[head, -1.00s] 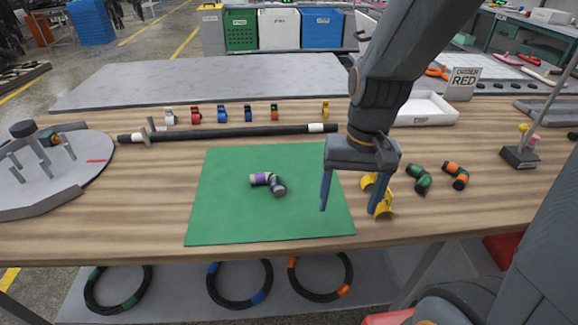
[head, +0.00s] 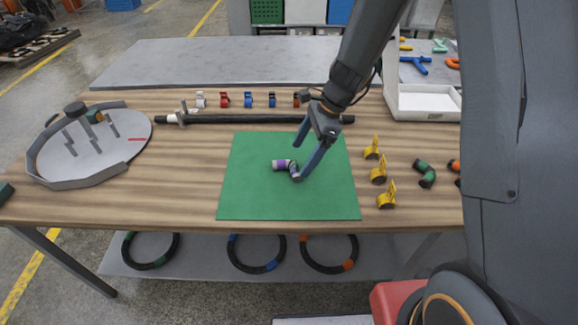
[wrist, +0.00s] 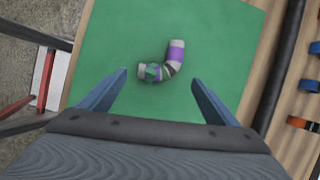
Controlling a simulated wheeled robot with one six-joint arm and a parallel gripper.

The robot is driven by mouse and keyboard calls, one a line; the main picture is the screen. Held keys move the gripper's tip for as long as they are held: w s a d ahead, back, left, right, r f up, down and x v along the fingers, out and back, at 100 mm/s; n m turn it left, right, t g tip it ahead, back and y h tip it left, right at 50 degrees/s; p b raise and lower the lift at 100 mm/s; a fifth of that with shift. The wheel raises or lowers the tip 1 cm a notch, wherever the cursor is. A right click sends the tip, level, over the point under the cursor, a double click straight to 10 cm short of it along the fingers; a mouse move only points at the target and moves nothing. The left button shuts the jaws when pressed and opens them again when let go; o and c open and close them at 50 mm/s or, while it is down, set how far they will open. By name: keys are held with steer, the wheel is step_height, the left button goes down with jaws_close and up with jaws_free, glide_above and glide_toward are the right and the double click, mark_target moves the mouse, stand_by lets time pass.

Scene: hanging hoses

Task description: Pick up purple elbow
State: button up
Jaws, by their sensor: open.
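The purple elbow (head: 287,168) lies on the green mat (head: 250,200), a short bent pipe with purple bands and pale and dark ends. In the wrist view the elbow (wrist: 164,65) shows beyond my fingertips, roughly centred between them, with a green patch on one end. My gripper (head: 299,161) is open and empty, tilted over the mat beside the elbow. In the head view one finger overlaps the elbow's right end; I cannot tell whether it touches. In the wrist view my gripper (wrist: 160,78) has its fingers wide apart, with bare mat between them.
Several yellow clips (head: 379,174) and a green elbow (head: 424,172) stand right of the mat. A black hose (head: 250,119) lies behind it. A round grey fixture (head: 95,150) is at the left, a white tray (head: 425,104) at the back right. The mat's left part is clear.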

mark_target(294, 167)
steer(key=shift+p+x, duration=0.75)
steer(key=shift+x, duration=1.6)
steer(key=c, duration=1.2)
steer(key=shift+o, duration=0.2)
steer(key=shift+r, duration=0.1)
